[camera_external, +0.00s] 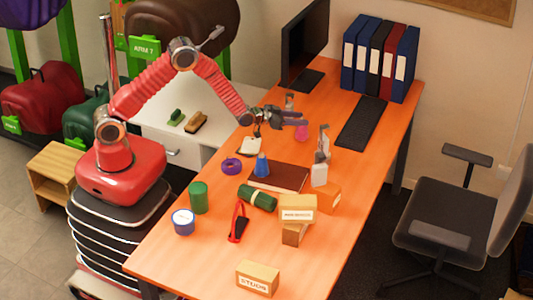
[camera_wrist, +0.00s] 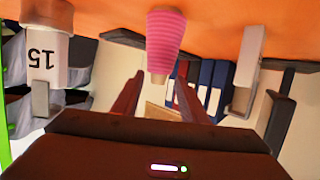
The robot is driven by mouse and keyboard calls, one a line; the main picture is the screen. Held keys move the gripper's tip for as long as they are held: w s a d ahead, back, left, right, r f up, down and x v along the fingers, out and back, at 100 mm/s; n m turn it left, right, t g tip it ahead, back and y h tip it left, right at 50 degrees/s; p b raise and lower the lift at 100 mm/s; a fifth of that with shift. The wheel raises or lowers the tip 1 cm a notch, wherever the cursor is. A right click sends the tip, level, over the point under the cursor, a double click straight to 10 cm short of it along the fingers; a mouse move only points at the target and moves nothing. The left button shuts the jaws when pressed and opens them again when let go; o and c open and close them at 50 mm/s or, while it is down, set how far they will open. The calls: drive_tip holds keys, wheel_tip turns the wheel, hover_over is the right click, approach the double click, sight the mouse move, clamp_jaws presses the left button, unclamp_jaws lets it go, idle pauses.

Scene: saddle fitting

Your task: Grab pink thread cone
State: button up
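The pink thread cone (camera_external: 302,132) stands on the orange table (camera_external: 365,150), partly hidden behind my gripper in the external view. In the wrist view the ribbed pink cone (camera_wrist: 166,38) appears upside down at the top centre, just ahead of the gap between my fingers. My gripper (camera_external: 304,116) is above and near the cone, pointing to the right. In the wrist view my gripper (camera_wrist: 160,95) has its two fingers spread apart with nothing between them. The fingers do not appear to touch the cone.
A white item marked 15 (camera_wrist: 48,60) and a pale holder (camera_wrist: 247,70) flank the cone. A blue cone (camera_external: 262,166), brown book (camera_external: 285,177), purple ring (camera_external: 231,166) and boxes (camera_external: 297,208) lie nearer. A keyboard (camera_external: 361,122), monitor (camera_external: 304,45) and binders (camera_external: 380,58) are beyond.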

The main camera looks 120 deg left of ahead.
drive_tip(key=shift+w+a, duration=0.1)
drive_tip(key=shift+a, duration=0.05)
drive_tip(key=shift+f, duration=0.1)
drive_tip(key=shift+x, duration=2.6)
drive_tip(key=shift+w+f, duration=0.1)
drive_tip(key=c, duration=0.9)
